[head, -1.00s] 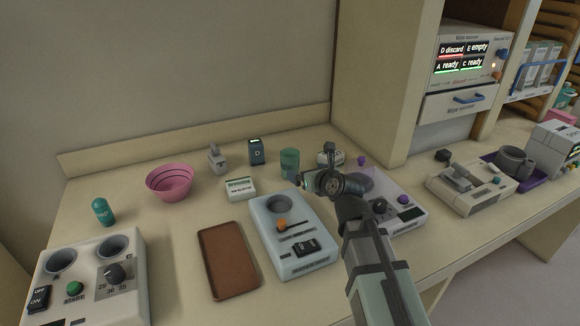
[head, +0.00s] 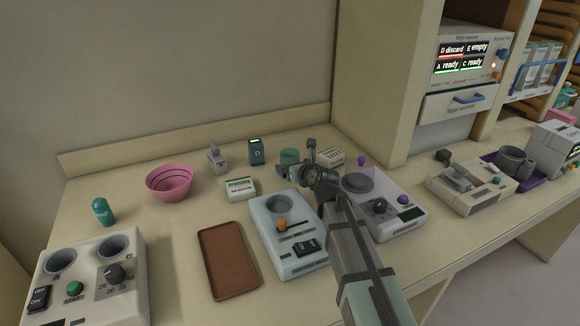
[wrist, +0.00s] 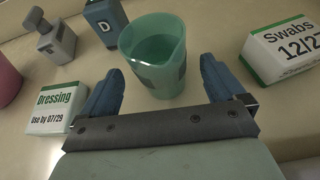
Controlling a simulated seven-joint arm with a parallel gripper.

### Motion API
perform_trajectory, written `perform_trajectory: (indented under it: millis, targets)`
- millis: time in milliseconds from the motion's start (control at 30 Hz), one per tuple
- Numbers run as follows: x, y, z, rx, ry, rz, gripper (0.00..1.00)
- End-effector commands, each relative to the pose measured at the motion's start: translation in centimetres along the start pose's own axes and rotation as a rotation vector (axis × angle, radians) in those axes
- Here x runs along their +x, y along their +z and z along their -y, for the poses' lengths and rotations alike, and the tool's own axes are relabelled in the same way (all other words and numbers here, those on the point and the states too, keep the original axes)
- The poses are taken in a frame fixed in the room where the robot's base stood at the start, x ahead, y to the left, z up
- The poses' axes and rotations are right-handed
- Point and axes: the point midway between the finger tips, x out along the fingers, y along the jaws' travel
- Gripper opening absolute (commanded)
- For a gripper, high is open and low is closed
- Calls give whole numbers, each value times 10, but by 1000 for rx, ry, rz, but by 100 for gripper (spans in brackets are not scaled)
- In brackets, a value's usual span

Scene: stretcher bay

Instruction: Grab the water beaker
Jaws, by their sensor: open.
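The water beaker is a translucent green cup (wrist: 155,58) with a pouring lip, standing upright on the counter. In the head view the beaker (head: 289,156) is partly hidden behind my gripper (head: 311,152). In the wrist view my gripper (wrist: 160,88) is open, with its two blue fingers apart. The beaker is just ahead of the fingertips, roughly centred in the gap, with its near lower part close to the finger level. I cannot tell whether either finger touches it. Nothing is held.
A Dressing box (wrist: 57,108) lies left of the fingers and a Swabs box (wrist: 290,50) right. A dark D container (wrist: 105,26) and a grey bottle (wrist: 54,42) stand behind left. A pink bowl (head: 170,182), brown tray (head: 228,262) and white device (head: 287,235) are nearby.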

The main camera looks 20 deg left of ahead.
Motion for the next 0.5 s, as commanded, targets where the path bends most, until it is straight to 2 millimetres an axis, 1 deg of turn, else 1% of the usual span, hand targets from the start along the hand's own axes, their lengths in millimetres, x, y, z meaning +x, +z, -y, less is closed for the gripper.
perform_trajectory:
  millis: [33, 200, 300, 500]
  targets:
    - [10, 1, 0, 0, 1, -1, 96]
    - [32, 1, 0, 0, 0, 0, 96]
    - [36, 0, -1, 0, 0, 0, 96]
    - [35, 0, -1, 0, 0, 0, 96]
